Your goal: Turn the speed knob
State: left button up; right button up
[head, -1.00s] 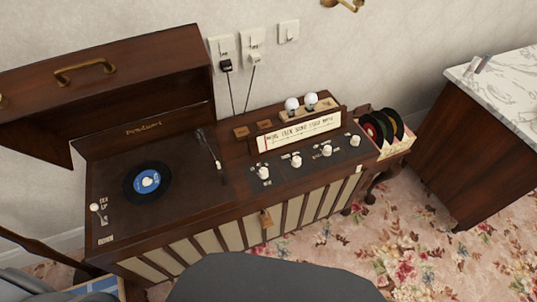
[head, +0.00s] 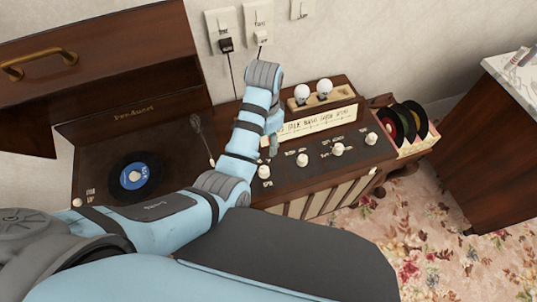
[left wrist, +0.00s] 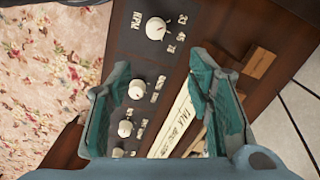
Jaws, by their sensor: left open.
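The speed knob (head: 264,172) is the white leftmost knob of the row on the record player console's dark panel. In the left wrist view the knob (left wrist: 155,28) shows marked RPM, with 33, 45 and 78 beside it. My left gripper (left wrist: 160,63) is open and empty above the panel, its two teal-lined fingers spread apart. The knob lies beyond the fingertips, towards the top of that view, not between them. In the head view my left arm hides most of the gripper. My right gripper is not in view.
Other white knobs (head: 337,149) continue along the panel. A lit-up label strip (head: 318,122) and two white bulbs (head: 324,87) stand behind them. A turntable with a blue-labelled record (head: 135,177) lies left. A record box (head: 421,137) and marble-topped cabinet (head: 520,70) are right.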

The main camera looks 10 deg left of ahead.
pick_arm(q)
jog(key=b, duration=0.3)
send_over(265, 169)
jog(key=s, duration=0.1)
notch_tip(265, 169, down, 8)
jog(key=shift+a, duration=0.1)
jog(key=f, duration=0.2)
jog(key=w+f+b, duration=0.1)
jog(key=f, duration=0.2)
jog(key=shift+w+f, duration=0.15)
jog(key=shift+f, duration=0.25)
jog(key=shift+s+r, duration=0.2)
jog(key=shift+s, duration=0.05)
jog(key=shift+c, duration=0.6)
grip_shut()
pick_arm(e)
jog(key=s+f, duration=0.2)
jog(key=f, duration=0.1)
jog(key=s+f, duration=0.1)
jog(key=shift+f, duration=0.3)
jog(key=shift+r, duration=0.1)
